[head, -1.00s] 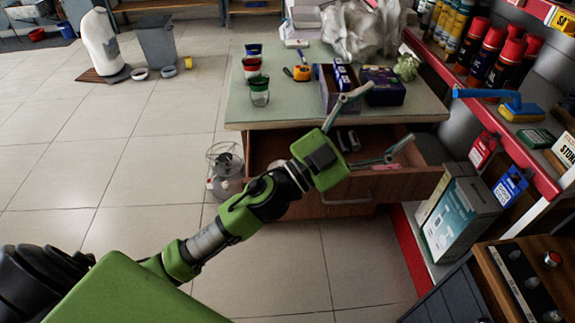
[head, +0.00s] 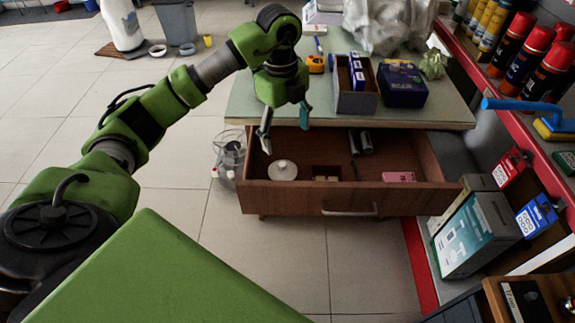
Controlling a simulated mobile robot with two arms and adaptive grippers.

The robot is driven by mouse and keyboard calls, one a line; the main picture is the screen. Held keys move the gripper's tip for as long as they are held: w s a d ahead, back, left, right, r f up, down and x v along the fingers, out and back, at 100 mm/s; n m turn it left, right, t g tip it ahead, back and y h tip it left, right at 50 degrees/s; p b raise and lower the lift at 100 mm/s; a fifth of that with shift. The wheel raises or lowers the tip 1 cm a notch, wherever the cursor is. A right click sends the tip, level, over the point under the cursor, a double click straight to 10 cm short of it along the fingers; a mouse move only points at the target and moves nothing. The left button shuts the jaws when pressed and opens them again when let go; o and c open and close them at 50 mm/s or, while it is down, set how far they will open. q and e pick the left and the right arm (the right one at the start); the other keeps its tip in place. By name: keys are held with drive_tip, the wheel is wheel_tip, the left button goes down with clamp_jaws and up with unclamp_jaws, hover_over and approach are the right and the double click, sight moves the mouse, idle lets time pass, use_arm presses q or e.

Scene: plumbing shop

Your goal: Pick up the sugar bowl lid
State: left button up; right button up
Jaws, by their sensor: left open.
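The sugar bowl lid (head: 283,171) is a white round disc with a small knob, lying in the left part of the open drawer (head: 345,201). My left gripper (head: 285,128) is open and points down, with nothing seen between its fingers. It is above and slightly behind the lid in the picture, near the drawer's back edge, apart from the lid. My right gripper is not in view.
The drawer also holds a small wooden box (head: 326,172), a dark cylindrical thing (head: 365,141) and a pink block (head: 399,177). The tabletop (head: 425,113) above carries an open box (head: 356,95) and a dark blue box (head: 401,83). Shelves stand at right.

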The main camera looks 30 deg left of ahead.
use_arm(q)
drive_tip(key=a, duration=0.2)
drive_tip(key=b, duration=0.1)
hover_over(283, 164)
drive_tip(key=shift+n+y, duration=0.3)
drive_tip(key=f, duration=0.7)
drive_tip(key=shift+s+a, duration=0.15)
drive_tip(key=shift+s, duration=0.15)
drive_tip(key=shift+w+f+b, duration=0.15)
drive_tip(key=shift+f+b, duration=0.1)
drive_tip(key=shift+f, duration=1.35)
drive_tip(key=shift+w+f+b, duration=0.15)
drive_tip(key=shift+f+b, duration=0.1)
drive_tip(key=shift+f, duration=1.3)
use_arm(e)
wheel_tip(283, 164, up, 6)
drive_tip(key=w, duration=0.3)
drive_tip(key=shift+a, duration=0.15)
